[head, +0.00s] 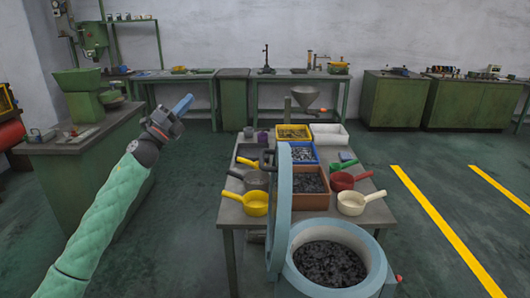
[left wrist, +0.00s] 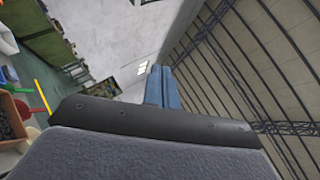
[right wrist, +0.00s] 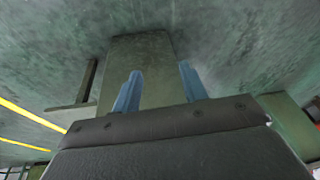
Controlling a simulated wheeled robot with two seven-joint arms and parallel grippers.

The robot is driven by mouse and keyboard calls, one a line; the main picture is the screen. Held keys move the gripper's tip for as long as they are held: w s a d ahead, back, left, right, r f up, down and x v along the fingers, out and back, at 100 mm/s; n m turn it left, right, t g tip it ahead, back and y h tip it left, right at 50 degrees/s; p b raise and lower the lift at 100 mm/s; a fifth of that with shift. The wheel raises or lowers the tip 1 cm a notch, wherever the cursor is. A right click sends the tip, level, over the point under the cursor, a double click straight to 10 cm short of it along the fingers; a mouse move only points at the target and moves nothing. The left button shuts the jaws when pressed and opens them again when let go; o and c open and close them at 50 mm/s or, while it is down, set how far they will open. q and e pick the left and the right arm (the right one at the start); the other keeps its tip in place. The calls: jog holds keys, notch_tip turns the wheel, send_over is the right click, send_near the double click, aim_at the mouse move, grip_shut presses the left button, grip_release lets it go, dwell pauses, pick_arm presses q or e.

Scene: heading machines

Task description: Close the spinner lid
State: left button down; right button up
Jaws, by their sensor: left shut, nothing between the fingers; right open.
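The spinner (head: 380,262) is a light blue round drum at the lower right of the head view, full of dark small parts.
Behind the lid a table (head: 230,215) holds a yellow pan (head: 256,204), a cream pan (head: 351,204), a red pan (head: 341,181) and several bins of parts. A green machine (head: 85,165) stands at the left. Floor between it and the table is clear.

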pick_arm(q)
jog(key=s+d+r+m+g+h, duration=0.1)
jog(key=s+d+m+g+h, duration=0.3)
jog(key=s+d+m+g, duration=0.6)
jog(key=s+f+m+g+y, duration=0.45)
jog(key=f+m+g, duration=0.3)
jog(key=m, duration=0.55)
pick_arm(e)
notch_tip(320, 180, up, 10)
jog(key=s+d+g, duration=0.1)
jog(key=s+g, duration=0.1)
jog(key=s, duration=0.1)
pick_arm(q)
jog(key=d+p, duration=0.6)
jog(key=d, duration=0.7)
jog(key=shift+d+f+g, duration=0.2)
jog(key=shift+f+g, duration=0.15)
jog(key=shift+f, duration=0.1)
pick_arm(e)
notch_tip(320, 180, down, 26)
jog(key=s+d, duration=0.1)
jog(key=d, duration=0.1)
jog(key=shift+s+h, duration=0.3)
jog(key=shift+s, duration=0.1)
pick_arm(q)
jog(key=shift+s+d+h, duration=0.1)
jog(key=shift+h, duration=0.15)
pick_arm(e)
jog(key=shift+f, duration=0.1)
